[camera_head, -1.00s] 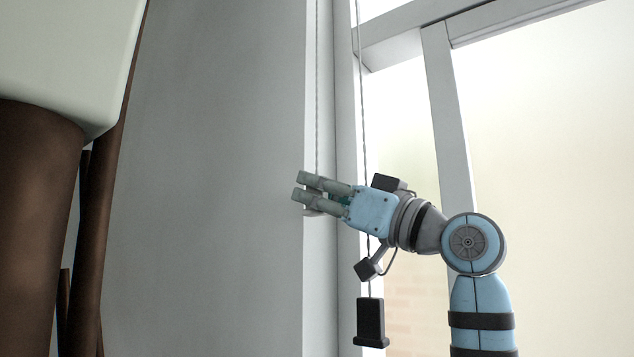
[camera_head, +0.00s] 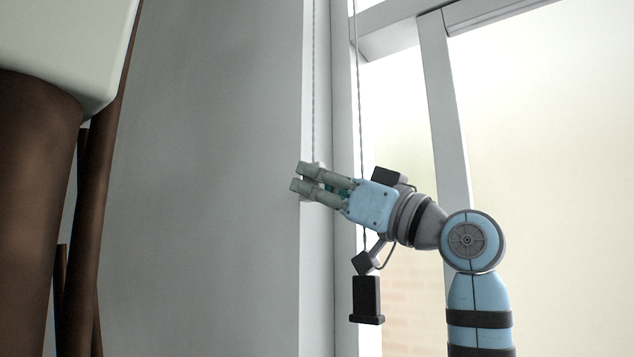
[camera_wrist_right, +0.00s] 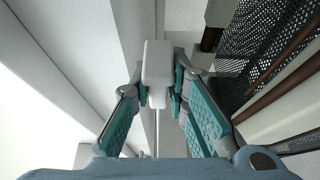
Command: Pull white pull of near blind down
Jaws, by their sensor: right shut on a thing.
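The white pull (camera_wrist_right: 157,65) is a small pale block, seen in the right wrist view between the two teal finger pads of my right gripper (camera_wrist_right: 158,88). The fingers are shut on it from both sides. In the head view my right gripper (camera_head: 302,177) reaches left from the window side, its fingertips in front of the wall's edge. There the fingers hide most of the white pull. A thin cord (camera_head: 315,90) runs straight up from the fingertips. My left gripper is not in view.
A black pull (camera_head: 367,298) hangs on a second cord (camera_head: 359,90), just below my right wrist. A bright window (camera_head: 560,130) with a pale frame is behind the arm. A brown wooden post (camera_head: 35,220) and a white box-like thing (camera_head: 60,45) stand at the left.

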